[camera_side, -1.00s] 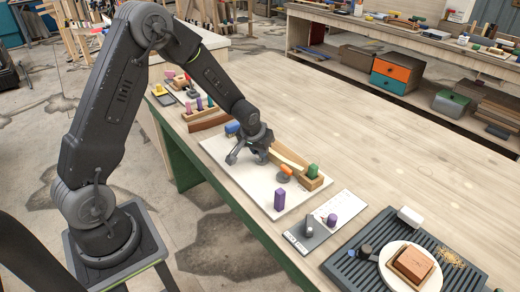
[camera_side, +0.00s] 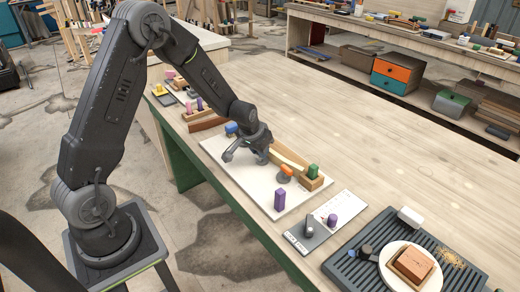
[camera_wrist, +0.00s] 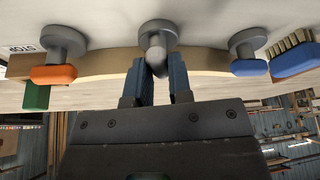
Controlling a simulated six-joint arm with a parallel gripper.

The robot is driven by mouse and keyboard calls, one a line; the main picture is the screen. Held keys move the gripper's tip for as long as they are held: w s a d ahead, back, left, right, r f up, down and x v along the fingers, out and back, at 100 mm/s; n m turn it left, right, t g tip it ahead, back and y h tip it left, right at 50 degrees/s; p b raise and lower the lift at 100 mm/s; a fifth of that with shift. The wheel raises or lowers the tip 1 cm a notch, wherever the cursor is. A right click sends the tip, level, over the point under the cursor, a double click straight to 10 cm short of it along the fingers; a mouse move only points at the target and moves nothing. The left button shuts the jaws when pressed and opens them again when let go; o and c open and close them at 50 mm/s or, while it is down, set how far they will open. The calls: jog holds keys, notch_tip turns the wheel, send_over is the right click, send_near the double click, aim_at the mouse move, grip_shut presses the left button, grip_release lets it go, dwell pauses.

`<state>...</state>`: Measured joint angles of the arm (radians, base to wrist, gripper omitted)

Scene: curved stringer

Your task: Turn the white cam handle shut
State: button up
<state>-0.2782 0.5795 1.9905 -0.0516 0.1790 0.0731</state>
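A grey cam (camera_wrist: 152,36) is at the centre top of the wrist view, against a curved wooden strip (camera_wrist: 100,64). Its pale handle (camera_wrist: 156,58) points towards the camera, with its lower part between the two fingertips of my gripper (camera_wrist: 160,68). The fingers are close together on either side of the handle; whether they press on it is unclear. In the side view my gripper (camera_side: 246,157) is low over the white board (camera_side: 232,172), and it hides the pale handle there.
An orange-handled cam (camera_wrist: 54,74) is left of the pale one, and a blue-handled cam (camera_wrist: 249,67) is right. A brush (camera_wrist: 294,60) lies further right. On the board, a purple block (camera_side: 280,200) stands in front and a green piece (camera_side: 313,171) is to the right.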

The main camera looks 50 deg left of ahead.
jog(key=shift+o, duration=0.8)
jog(key=v, duration=1.4)
jog(key=shift+o, duration=0.3)
jog(key=shift+o, duration=0.7)
jog(key=shift+w, duration=0.15)
jog(key=shift+o, duration=0.4)
jog(key=w+g, duration=0.1)
jog(key=w, duration=0.1)
jog(key=w+a+g+h, duration=0.1)
jog(key=w+g, duration=0.1)
jog(key=shift+w+a+r, duration=0.15)
jog(key=shift+w+r, duration=0.05)
jog(key=shift+g, duration=0.7)
jog(key=f, duration=1.3)
jog(key=shift+w+a+f, duration=0.1)
jog(key=shift+w+f, duration=0.15)
jog(key=shift+w, duration=0.15)
